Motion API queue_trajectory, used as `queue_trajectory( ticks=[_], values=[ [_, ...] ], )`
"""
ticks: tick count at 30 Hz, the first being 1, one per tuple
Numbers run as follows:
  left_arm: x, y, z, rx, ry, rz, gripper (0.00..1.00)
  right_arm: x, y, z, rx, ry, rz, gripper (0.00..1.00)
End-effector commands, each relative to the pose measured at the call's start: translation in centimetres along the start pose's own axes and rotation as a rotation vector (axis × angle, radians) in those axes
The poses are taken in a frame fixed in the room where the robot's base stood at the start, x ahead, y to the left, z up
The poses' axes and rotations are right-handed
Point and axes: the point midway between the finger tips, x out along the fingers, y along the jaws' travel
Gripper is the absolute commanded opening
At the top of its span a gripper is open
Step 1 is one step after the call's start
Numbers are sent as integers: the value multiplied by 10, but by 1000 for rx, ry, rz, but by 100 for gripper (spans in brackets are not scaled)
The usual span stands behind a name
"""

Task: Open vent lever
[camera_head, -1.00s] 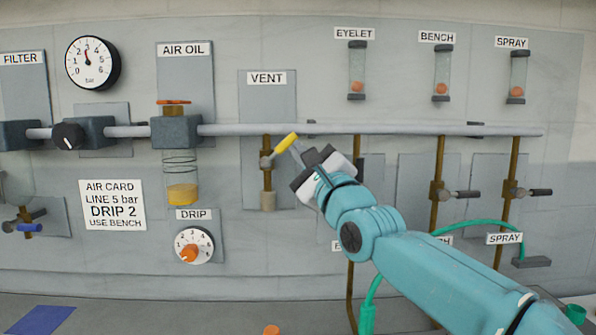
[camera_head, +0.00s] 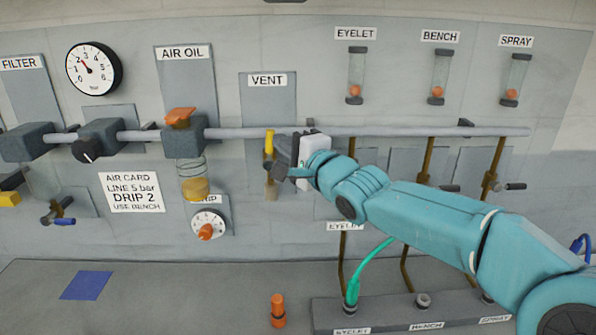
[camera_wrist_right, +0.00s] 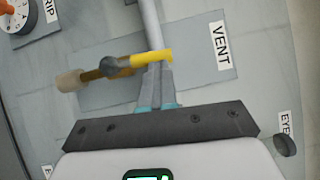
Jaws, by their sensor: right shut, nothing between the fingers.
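The vent lever (camera_head: 268,142) is a yellow handle below the VENT label (camera_head: 267,80). It stands about upright, roughly in line with its brown pipe. In the right wrist view, the yellow lever (camera_wrist_right: 150,60) lies across the fingertips, with its grey pivot (camera_wrist_right: 110,66) to the left. My right gripper (camera_head: 277,150) is shut with nothing held, right beside the lever; its fingertips (camera_wrist_right: 158,72) touch or nearly touch it. The gripper partly hides the valve body. My left gripper is not in view.
A grey air pipe (camera_head: 380,132) runs along the wall behind the gripper. The AIR OIL unit (camera_head: 184,142) stands to the left, with the DRIP dial (camera_head: 208,222) below. Brown pipes (camera_head: 428,160) drop to the right, partly behind my arm. An orange-topped peg (camera_head: 278,310) stands on the bench.

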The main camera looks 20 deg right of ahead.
Motion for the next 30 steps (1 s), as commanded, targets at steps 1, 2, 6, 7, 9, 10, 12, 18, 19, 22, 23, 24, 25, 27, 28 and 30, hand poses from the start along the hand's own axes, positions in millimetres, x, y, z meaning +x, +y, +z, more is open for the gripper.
queue_trajectory(
  ticks=[1, 2, 6, 7, 9, 10, 12, 18, 19, 22, 23, 24, 25, 27, 28, 30],
  values=[
    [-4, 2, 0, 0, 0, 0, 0, 1, -4, 1, 0, -1, -3, 0],
    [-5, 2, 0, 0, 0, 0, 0, 1, -3, 1, 1, -1, -3, 0],
    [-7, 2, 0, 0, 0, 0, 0, 2, -3, 2, 0, 0, -3, 0],
    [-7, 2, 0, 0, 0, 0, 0, 2, -3, 2, 0, 0, -4, 0],
    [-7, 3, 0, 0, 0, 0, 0, 2, -3, 3, 1, 0, -4, 0],
    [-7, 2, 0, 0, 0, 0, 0, 2, -3, 3, 1, 0, -4, 0],
    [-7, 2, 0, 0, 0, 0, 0, 2, -2, 3, 1, 0, -4, 0],
    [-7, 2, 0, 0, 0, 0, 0, 2, -2, 2, 1, 0, -5, 0],
    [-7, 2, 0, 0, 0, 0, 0, 2, -2, 2, 1, 0, -5, 0],
    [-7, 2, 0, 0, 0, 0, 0, 2, -2, 3, 2, 0, -5, 0],
    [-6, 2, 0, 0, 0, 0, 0, 1, -2, 3, 2, 0, -5, 0],
    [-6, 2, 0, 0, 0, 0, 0, 1, -2, 3, 2, 0, -5, 0],
    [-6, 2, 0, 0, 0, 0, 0, 1, -2, 3, 2, 0, -5, 0],
    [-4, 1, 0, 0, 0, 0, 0, 0, -2, 4, 3, 0, -5, 0],
    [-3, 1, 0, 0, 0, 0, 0, -1, -2, 5, 3, 0, -5, 0],
    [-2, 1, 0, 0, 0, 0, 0, -3, -1, 6, 1, 0, -5, 0]
  ],
)
